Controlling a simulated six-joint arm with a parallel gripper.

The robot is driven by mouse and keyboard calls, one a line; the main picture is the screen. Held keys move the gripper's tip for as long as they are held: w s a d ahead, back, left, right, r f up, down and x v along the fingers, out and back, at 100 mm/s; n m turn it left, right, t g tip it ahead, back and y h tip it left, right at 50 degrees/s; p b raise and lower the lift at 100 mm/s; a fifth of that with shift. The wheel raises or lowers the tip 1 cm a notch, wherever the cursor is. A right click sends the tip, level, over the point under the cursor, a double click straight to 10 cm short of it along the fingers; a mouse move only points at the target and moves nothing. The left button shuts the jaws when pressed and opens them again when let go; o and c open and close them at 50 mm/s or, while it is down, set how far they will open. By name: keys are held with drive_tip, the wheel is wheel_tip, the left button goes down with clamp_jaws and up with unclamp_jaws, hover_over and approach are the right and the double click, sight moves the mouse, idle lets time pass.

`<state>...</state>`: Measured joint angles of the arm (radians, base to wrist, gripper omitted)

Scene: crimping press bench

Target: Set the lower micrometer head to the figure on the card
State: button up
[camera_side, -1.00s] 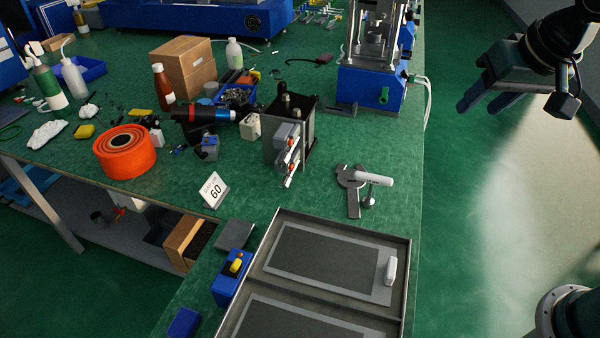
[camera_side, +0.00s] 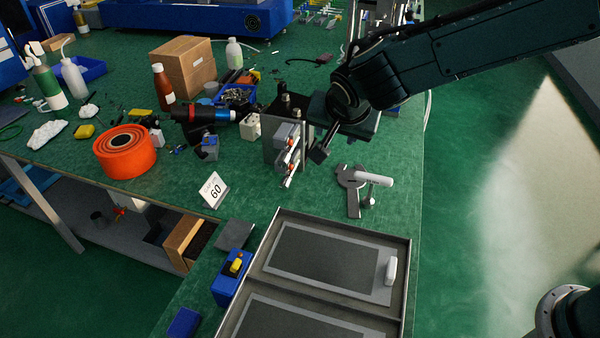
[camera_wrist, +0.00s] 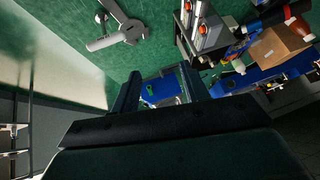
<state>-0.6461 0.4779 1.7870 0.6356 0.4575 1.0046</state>
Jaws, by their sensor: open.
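The card (camera_side: 214,190) stands on the green bench and reads 60, with a smaller line above it. The dark press block (camera_side: 270,150) stands behind and to the right of the card. Two micrometer heads with silver and red parts sit on its front; the lower micrometer head (camera_side: 288,181) is nearest the bench. Its scale is too small to read. My gripper (camera_side: 325,140) is just right of the block, above the bench, apart from the lower head as far as I can tell. In the wrist view my gripper (camera_wrist: 160,72) is open and empty, with the block (camera_wrist: 205,32) beyond its fingers at upper right.
A grey wrench-like tool (camera_side: 351,190) with a white-handled piece lies right of the block. A metal tray (camera_side: 398,255) is at the front, with a blue box (camera_side: 228,284) beside it. An orange roll (camera_side: 125,152) and bottles stand left.

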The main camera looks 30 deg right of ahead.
drive_tip(key=m+t+h, duration=0.1)
drive_tip(key=m+t, duration=0.1)
approach(284, 186)
drive_tip(key=v, duration=0.5)
drive_tip(key=shift+s+a, duration=0.15)
drive_tip(key=shift+f, duration=0.1)
drive_tip(key=x, duration=1.3)
drive_tip(key=shift+w, duration=0.3)
clamp_jaws()
